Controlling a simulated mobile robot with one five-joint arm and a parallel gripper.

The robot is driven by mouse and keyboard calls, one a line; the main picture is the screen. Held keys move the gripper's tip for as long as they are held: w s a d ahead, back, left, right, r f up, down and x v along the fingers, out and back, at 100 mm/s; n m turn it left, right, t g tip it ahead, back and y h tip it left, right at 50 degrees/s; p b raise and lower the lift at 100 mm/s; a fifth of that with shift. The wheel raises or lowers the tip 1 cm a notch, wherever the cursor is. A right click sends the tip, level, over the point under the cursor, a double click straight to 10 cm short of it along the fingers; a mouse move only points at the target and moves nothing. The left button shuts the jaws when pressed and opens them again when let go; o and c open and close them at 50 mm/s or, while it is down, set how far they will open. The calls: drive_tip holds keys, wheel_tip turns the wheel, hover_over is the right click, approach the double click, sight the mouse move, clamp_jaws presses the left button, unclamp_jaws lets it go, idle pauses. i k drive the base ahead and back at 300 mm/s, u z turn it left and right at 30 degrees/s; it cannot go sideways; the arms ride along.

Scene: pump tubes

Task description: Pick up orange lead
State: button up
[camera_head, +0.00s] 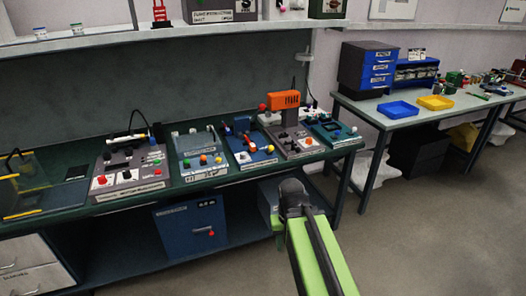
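I cannot make out an orange lead for certain. The clearest orange thing is a boxy orange part (283,100) on top of a dark upright device at the right of the green bench (75,225). My green arm rises from the bottom of the picture, and its dark end, my gripper (292,190), is in front of the bench's front edge, below the orange part in the picture. The fingers are too dark and small to tell open from shut, and I see nothing held.
Several control panels, including a grey one (128,180) and a pale blue one (198,150), line the bench. A blue box (190,228) is on the shelf below. A second table at the right holds a blue tray (398,109) and a yellow tray (436,102). Floor at right is clear.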

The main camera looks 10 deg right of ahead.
sight(252, 146)
drive_tip(key=u, duration=0.15)
drive_tip(key=i, duration=0.9)
drive_tip(key=z, duration=1.55)
drive_tip(key=i, duration=0.9)
drive_tip(key=u, duration=3.85)
drive_tip(key=i, duration=0.15)
drive_tip(key=z, duration=0.4)
